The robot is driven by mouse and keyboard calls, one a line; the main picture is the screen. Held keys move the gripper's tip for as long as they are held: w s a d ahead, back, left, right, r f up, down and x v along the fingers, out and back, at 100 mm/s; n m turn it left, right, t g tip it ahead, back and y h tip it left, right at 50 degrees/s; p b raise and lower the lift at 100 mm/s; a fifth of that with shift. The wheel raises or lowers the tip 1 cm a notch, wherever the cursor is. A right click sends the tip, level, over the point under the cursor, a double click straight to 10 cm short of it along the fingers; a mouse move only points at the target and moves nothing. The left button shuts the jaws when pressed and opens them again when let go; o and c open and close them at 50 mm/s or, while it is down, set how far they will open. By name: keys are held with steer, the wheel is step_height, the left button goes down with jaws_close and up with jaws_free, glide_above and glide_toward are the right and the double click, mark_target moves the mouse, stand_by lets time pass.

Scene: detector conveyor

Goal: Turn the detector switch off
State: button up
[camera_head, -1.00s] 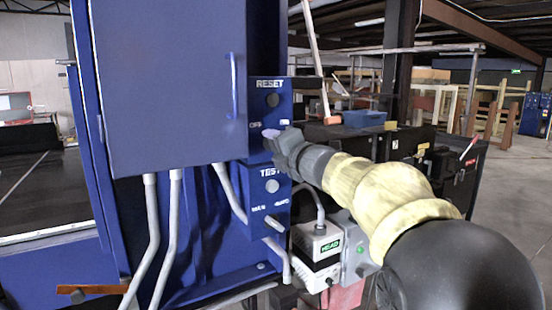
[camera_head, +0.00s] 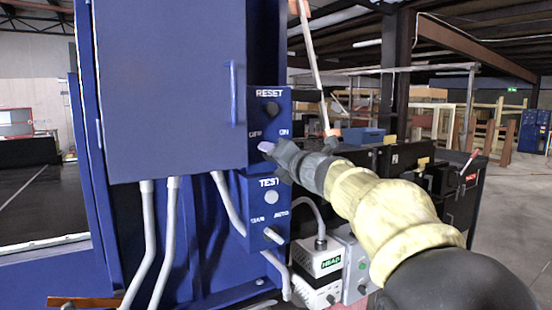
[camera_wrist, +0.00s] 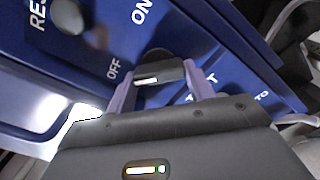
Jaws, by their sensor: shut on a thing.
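The detector switch (camera_wrist: 166,70) is a dark knob with a pale strip, between the OFF and ON labels on the blue control panel (camera_wrist: 100,55). In the wrist view my gripper (camera_wrist: 162,84) has a purple finger on each side of the knob and is shut on it. In the head view my gripper (camera_head: 267,148) is at the panel (camera_head: 254,104), just below the OFF and ON labels. The gripper hides the switch there, and its exact setting cannot be told.
Above the switch is the RESET button (camera_head: 271,109). A blue cabinet door (camera_head: 170,90) with a handle (camera_head: 234,93) stands left. A white-and-black box (camera_head: 318,262) sits below right.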

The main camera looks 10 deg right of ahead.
steer(key=o, duration=1)
steer(key=shift+f, duration=0.1)
steer(key=b+v, duration=0.2)
steer(key=v, duration=1.5)
steer(key=shift+s, duration=0.2)
steer(key=shift+w, duration=0.15)
